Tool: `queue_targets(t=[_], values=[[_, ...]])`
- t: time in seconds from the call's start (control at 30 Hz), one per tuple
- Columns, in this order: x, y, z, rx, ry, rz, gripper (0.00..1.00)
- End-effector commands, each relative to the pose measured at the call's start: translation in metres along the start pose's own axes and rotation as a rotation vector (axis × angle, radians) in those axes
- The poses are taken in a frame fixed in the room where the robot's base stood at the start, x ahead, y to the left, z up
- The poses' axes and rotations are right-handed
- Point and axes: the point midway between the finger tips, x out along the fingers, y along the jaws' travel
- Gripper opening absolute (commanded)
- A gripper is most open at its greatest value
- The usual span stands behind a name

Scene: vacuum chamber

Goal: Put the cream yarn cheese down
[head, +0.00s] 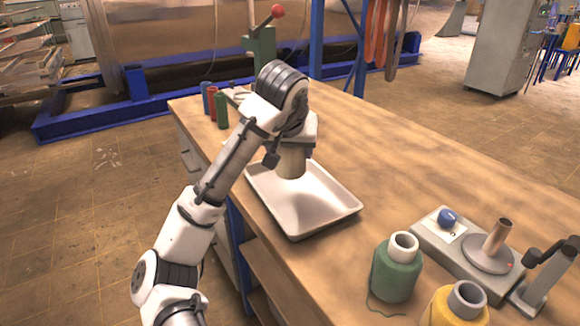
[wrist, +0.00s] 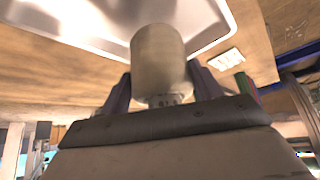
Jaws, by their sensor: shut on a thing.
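The cream yarn cheese (head: 291,163) is a pale cylinder held below my gripper (head: 294,147), over the far part of the white tray (head: 309,207) in the head view. In the wrist view the cheese (wrist: 160,62) sits between the two dark fingers of my gripper (wrist: 163,92), which is shut on it. The tray's rim (wrist: 200,45) shows behind it. From these views I cannot tell whether the cheese touches the tray floor. No other thing shows in the visible part of the tray.
Blue, red and green spools (head: 222,110) stand at the bench's far left. A green yarn cone (head: 396,272) and a yellow yarn cone (head: 455,308) stand at the near right, by a grey device (head: 450,250). The wooden bench top (head: 400,170) is clear right of the tray.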

Motion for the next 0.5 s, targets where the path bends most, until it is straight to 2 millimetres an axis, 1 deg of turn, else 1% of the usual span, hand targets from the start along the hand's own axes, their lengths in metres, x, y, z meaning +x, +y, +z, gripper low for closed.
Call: queue_targets(t=[0.2, 0.3, 0.5], values=[[0.025, -0.001, 0.016, -0.001, -0.002, -0.001, 0.33], [0.034, 0.0, 0.022, 0.0, 0.0, 0.001, 0.33], [0.034, 0.0, 0.022, 0.001, 0.001, 0.001, 0.33]])
